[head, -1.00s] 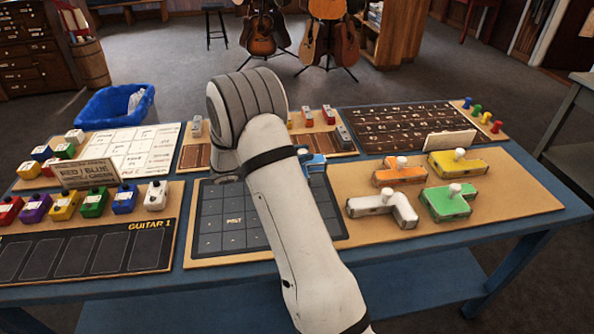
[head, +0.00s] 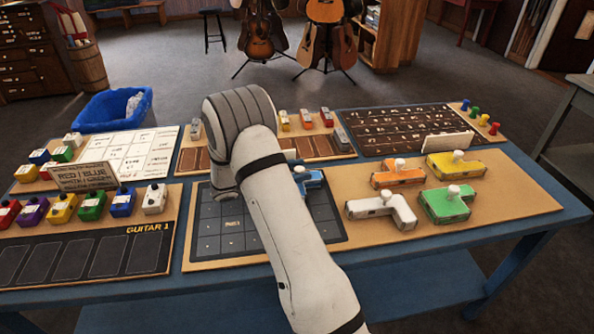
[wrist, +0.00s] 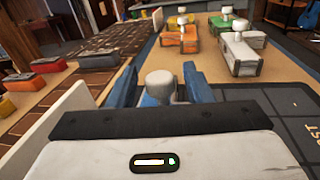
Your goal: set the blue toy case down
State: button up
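The blue toy case (head: 313,182) appears to rest at the far right part of the dark gridded mat (head: 325,213); my arm hides part of it. In the wrist view, its pale round knob (wrist: 160,84) stands between the two blue fingers of my gripper (wrist: 160,76). A narrow gap shows on both sides of the knob, so the gripper looks open around it. The black palm edge hides the lower part of the case.
Orange (head: 398,174), yellow (head: 455,164), green (head: 447,203) and white (head: 382,207) cases with knobs stand on the tan board to the right. A pale card (wrist: 85,113) stands close by in the wrist view. Small coloured blocks stand on the board behind.

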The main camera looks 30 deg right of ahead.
jog(key=a, duration=0.3)
jog(key=w+a, duration=0.1)
jog(key=a, duration=0.6)
jog(key=shift+w+a+b, duration=0.25)
jog(key=shift+a+b, duration=0.1)
jog(key=shift+a, duration=0.4)
jog(key=shift+s+a+r, duration=0.1)
jog(key=shift+r, duration=0.1)
jog(key=s+d+r+m+g+y, duration=0.1)
jog(key=s+r+m+y, duration=0.25)
jog(key=s, duration=0.35)
jog(key=s+d+r+m+g+y, duration=0.1)
jog(key=s+d+r+m+y, duration=0.15)
jog(key=s+y, duration=0.3)
jog(key=s+a+r+m+t+y, duration=0.1)
jog(key=s+a+m+t+y, duration=0.1)
jog(key=s+m+y, duration=0.1)
jog(key=s+a+r+m+t+y, duration=0.1)
jog(key=s+a+m+t+y, duration=0.1)
jog(key=s, duration=0.4)
jog(key=s+a+m+t+y, duration=0.2)
jog(key=s+a+m+y, duration=0.1)
jog(key=s+a+m, duration=0.1)
jog(key=shift+s+r+m+t+y, duration=0.3)
jog(key=shift+s+r+m+y, duration=0.15)
jog(key=shift+s, duration=0.3)
